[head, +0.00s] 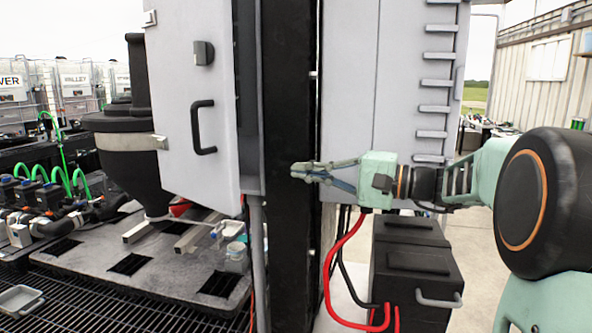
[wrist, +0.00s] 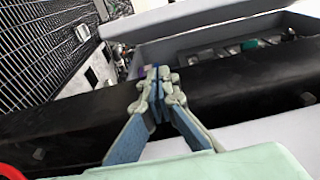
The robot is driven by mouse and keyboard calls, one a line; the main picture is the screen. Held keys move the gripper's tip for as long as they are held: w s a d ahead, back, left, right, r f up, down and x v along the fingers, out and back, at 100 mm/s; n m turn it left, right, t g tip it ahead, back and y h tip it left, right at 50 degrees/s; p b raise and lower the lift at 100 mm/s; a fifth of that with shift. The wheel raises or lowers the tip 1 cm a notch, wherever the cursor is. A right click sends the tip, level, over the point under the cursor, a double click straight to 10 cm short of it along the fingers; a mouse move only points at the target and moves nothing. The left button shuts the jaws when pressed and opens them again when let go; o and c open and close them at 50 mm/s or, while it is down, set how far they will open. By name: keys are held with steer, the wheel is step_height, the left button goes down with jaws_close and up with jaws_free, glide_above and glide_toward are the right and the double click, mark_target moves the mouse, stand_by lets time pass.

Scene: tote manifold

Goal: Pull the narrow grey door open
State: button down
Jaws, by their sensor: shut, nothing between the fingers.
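My gripper (head: 300,170) is shut and empty, pointing left in front of the black post, to the right of the handle and a little lower. Its closed fingertips (wrist: 158,82) show over the black post, touching nothing I can make out.
The black post (head: 289,90) stands between the door and a grey louvred cabinet (head: 380,80). A black box (head: 415,265) with red and black cables sits below my arm. A dark hopper (head: 125,150) and a grey platform (head: 130,265) lie at left.

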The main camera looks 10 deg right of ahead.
mark_target(270, 167)
steer(key=p+x, duration=0.1)
steer(key=x, duration=0.6)
steer(key=shift+a+r, duration=0.1)
steer(key=shift+a, duration=0.25)
steer(key=s+a, duration=0.2)
steer(key=a, duration=0.1)
steer(key=shift+s, duration=0.3)
